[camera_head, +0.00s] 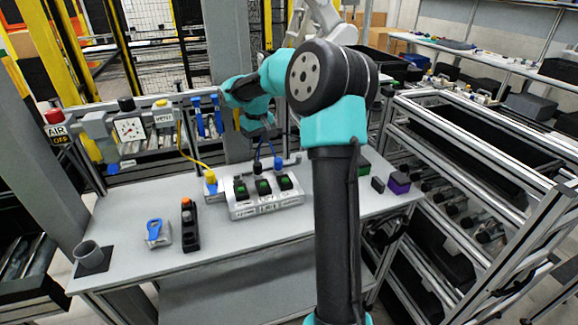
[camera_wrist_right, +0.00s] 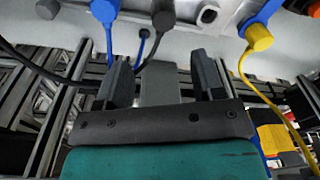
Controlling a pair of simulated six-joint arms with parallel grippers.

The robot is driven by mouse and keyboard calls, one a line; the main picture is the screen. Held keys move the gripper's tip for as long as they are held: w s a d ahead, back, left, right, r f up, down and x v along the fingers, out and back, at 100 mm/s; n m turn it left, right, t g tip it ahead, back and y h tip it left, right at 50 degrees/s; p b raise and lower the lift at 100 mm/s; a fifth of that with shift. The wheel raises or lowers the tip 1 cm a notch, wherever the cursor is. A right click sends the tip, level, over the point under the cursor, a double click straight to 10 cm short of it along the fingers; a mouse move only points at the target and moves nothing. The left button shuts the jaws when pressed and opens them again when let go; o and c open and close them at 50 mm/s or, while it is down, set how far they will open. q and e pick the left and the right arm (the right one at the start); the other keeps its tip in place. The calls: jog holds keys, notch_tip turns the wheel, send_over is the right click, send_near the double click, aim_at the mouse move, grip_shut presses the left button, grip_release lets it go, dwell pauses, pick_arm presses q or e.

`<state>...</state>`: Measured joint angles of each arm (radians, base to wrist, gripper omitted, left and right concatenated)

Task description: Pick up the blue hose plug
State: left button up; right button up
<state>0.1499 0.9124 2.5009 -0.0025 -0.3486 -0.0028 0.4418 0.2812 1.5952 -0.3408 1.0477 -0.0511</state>
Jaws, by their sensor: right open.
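The blue hose plug (camera_head: 278,164) stands at the back right of a grey block (camera_head: 266,208) with green-lit switches on the workbench. A blue hose runs up from it. In the right wrist view the blue plug (camera_wrist_right: 105,11) is at the top edge, partly cut off, beyond the left finger. My right gripper (camera_head: 262,134) is above and behind the block, pointing down, partly hidden by its own wrist. In the wrist view my right gripper (camera_wrist_right: 160,78) has its fingers wide apart with no plug between them. My left gripper is not in view.
A black plug (camera_head: 257,165) stands just left of the blue one, and a yellow plug (camera_head: 210,176) farther left with a yellow hose. A black handheld device (camera_head: 189,226) and a blue-handled valve (camera_head: 155,233) lie on the workbench (camera_head: 134,209).

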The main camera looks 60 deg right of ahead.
notch_tip(320, 180, up, 2)
jog(key=m+g, duration=0.1)
send_over(278, 159)
jog(key=shift+s+a+r, duration=0.1)
jog(key=shift+s+a, duration=0.1)
notch_tip(278, 159, down, 7)
jog(key=shift+r, duration=0.1)
dwell(0.3)
jog(key=shift+w+f, duration=0.2)
jog(key=shift+f, duration=2.45)
jog(key=shift+c, duration=0.2)
